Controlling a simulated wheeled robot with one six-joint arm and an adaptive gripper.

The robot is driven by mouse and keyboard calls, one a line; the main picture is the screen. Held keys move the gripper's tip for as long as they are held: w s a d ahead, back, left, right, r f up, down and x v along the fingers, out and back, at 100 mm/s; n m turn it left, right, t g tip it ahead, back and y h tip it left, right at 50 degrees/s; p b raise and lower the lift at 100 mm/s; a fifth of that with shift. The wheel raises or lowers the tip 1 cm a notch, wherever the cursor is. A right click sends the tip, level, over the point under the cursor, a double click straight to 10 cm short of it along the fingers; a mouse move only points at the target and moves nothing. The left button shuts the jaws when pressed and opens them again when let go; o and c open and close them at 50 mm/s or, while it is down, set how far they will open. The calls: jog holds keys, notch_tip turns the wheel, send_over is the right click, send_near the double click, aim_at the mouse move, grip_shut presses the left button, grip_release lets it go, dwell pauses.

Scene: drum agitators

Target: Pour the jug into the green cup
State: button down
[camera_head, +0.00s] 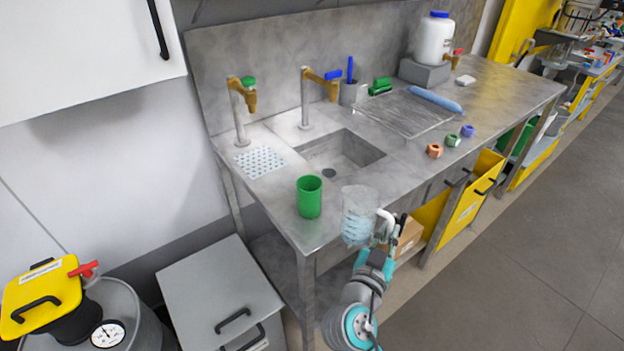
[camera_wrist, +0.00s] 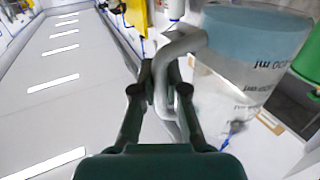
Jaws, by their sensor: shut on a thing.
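The green cup (camera_head: 309,199) stands upright on the steel counter near its front left corner. The clear jug (camera_head: 358,212) has pale blue liquid in its lower part and looks about upright, by the counter's front edge, right of the cup and apart from it. My gripper (camera_head: 388,228) is shut on the jug's handle, on the jug's right side. In the wrist view the jug (camera_wrist: 250,65) appears upside down, with its white handle (camera_wrist: 180,48) between my fingers (camera_wrist: 160,92). A green edge, likely the cup (camera_wrist: 308,62), shows at the right there.
A sink (camera_head: 338,157) with two taps lies behind the cup. A perforated white mat (camera_head: 260,162) is at the left. Small orange (camera_head: 434,151), green (camera_head: 452,140) and purple (camera_head: 467,131) rings lie to the right. A white container (camera_head: 434,40) stands at the back. Open yellow drawers (camera_head: 466,208) jut out below.

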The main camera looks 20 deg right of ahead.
aim_at(377, 213)
jog(key=shift+r, duration=0.15)
jog(key=shift+w+a+r+n+g+y, duration=0.15)
jog(key=shift+w+a+r+n, duration=0.25)
jog(key=shift+r+n, duration=0.45)
jog(key=shift+w+a+r+n+g+y, duration=0.1)
jog(key=shift+w+a+r+n+g, duration=0.15)
jog(key=shift+w+r+n, duration=0.55)
jog(key=shift+w+a+r+n+g+y, duration=0.1)
jog(key=shift+w+a+r+n, duration=0.15)
jog(key=shift+r+n, duration=0.6)
jog(key=shift+w+a+r+n, duration=0.55)
jog(key=shift+w+r+n, duration=0.15)
jog(key=shift+r+n, duration=0.25)
jog(key=shift+w+a+r+n+g, duration=0.15)
jog(key=shift+w+r+n+g, duration=0.05)
jog(key=shift+r+n, duration=0.3)
jog(key=shift+w+a+r+n+g, duration=0.1)
jog(key=shift+w+r+n+g, duration=0.25)
jog(key=shift+r, duration=0.3)
jog(key=shift+w+a+r+n+g, duration=0.1)
jog(key=shift+a+r+n, duration=0.05)
jog(key=shift+r+n, duration=0.4)
jog(key=shift+w+r, duration=0.1)
jog(key=shift+r, duration=0.15)
jog(key=shift+w+a+r+n+g, duration=0.15)
jog(key=shift+w+a+r+n, duration=0.1)
jog(key=shift+r+n, duration=0.2)
jog(key=shift+w+a+r+n+g, duration=0.1)
jog(key=shift+w+r+n, duration=0.1)
jog(key=shift+r+n, duration=0.15)
